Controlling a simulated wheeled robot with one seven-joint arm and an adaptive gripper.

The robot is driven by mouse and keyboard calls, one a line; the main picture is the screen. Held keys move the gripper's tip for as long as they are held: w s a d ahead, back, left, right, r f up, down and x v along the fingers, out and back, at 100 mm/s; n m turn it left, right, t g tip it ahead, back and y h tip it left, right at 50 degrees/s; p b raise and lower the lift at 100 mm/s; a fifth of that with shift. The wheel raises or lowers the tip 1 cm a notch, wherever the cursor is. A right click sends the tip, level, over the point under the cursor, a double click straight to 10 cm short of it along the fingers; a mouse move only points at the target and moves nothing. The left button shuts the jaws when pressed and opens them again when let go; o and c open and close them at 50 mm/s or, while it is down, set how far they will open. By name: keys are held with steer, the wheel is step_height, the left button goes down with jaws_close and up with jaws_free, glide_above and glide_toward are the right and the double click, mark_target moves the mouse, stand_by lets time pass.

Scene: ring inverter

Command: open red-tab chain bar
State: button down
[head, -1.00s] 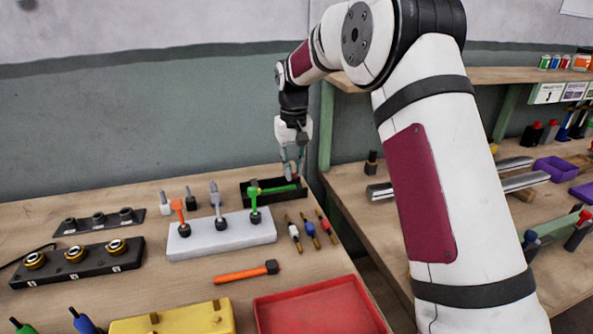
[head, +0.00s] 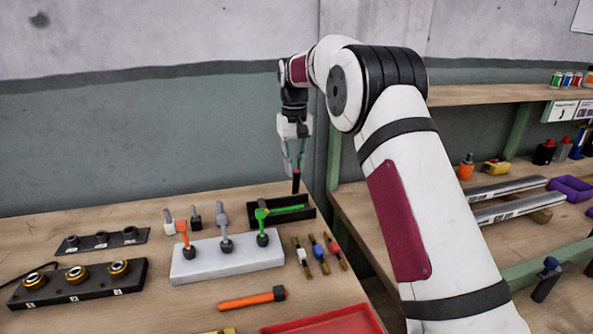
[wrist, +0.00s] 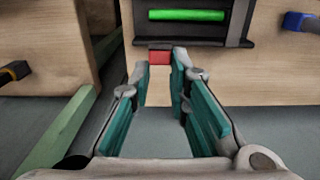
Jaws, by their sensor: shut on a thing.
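My gripper (head: 295,168) is shut on a small red tab (head: 296,173) above the right end of a black tray (head: 310,213). A dark bar (head: 296,185) runs down from the tab, near upright, to the tray. In the wrist view the red tab (wrist: 160,57) sits between the fingertips of my gripper (wrist: 162,62), with a dark piece at its far edge, close to the tray (wrist: 188,30). A green bar (head: 285,209) lies in the tray and also shows in the wrist view (wrist: 187,15). Whether the dark bar is still joined to the tray is unclear.
A white block (head: 228,259) with orange, grey and green handles stands in front of the tray. Several coloured tools (head: 318,253) lie at its right. A gap separates this bench from the right one. An orange-handled tool (head: 250,299) lies in front.

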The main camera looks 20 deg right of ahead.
steer(key=shift+w+f+b, duration=0.2)
steer(key=shift+w+f, duration=0.1)
steer(key=shift+w, duration=0.35)
steer(key=shift+w+f+b, duration=0.2)
steer(key=shift+w+f, duration=0.1)
steer(key=shift+w, duration=0.3)
steer(key=c, duration=2.3)
jaws_free()
steer(key=shift+w+f, duration=0.1)
steer(key=shift+w, duration=0.1)
steer(key=o, duration=0.8)
steer(key=shift+s, duration=0.1)
steer(key=shift+r, duration=0.2)
steer(key=shift+r, duration=3.75)
